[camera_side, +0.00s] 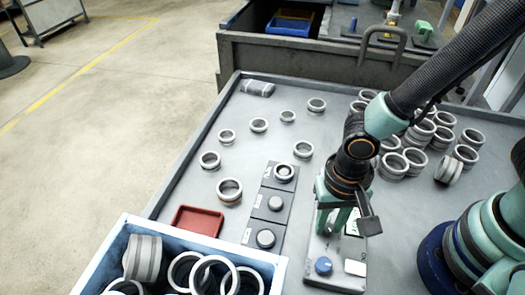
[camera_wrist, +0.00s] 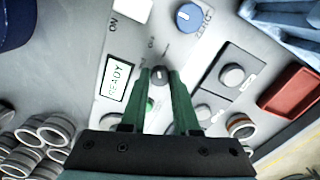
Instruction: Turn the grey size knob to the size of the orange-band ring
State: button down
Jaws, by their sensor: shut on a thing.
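My gripper (camera_wrist: 159,78) is shut on the grey size knob (camera_wrist: 160,75) on the control panel in the wrist view, one green finger on each side. The small marks around the knob are too small to read. In the side view my gripper (camera_side: 337,228) reaches down to the panel (camera_side: 327,285) and hides the knob. The orange-band ring (camera_side: 229,190) lies on the table left of the dark plates. It also shows in the wrist view (camera_wrist: 241,126) at the lower right, beside a plate. The panel's display (camera_wrist: 116,78) reads READY.
A blue knob (camera_side: 323,265) and a white button (camera_side: 355,267) sit close to my gripper. Dark plates with round pads (camera_side: 265,239), a red tray (camera_side: 198,221) and a bin of rings (camera_side: 112,265) stand left. Several grey rings (camera_side: 394,165) crowd the right.

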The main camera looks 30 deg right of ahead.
aim_at(329, 228)
dwell(0.4)
jog(key=c, duration=0.6)
grip_release()
jog(key=shift+c, duration=0.2)
jog(key=shift+r, duration=0.1)
notch_tip(329, 228, up, 12)
jog(key=w+d+r+n+t, duration=0.2)
jog(key=w+d+r, duration=0.2)
jog(key=d, duration=0.5)
jog(key=w+d+r+n+t, duration=0.3)
jog(key=w+d+r, duration=0.1)
jog(key=d, duration=0.6)
jog(key=shift+w+d+r+t, duration=0.15)
jog(key=shift+w+r+t, duration=0.15)
jog(key=shift+w+r, duration=0.05)
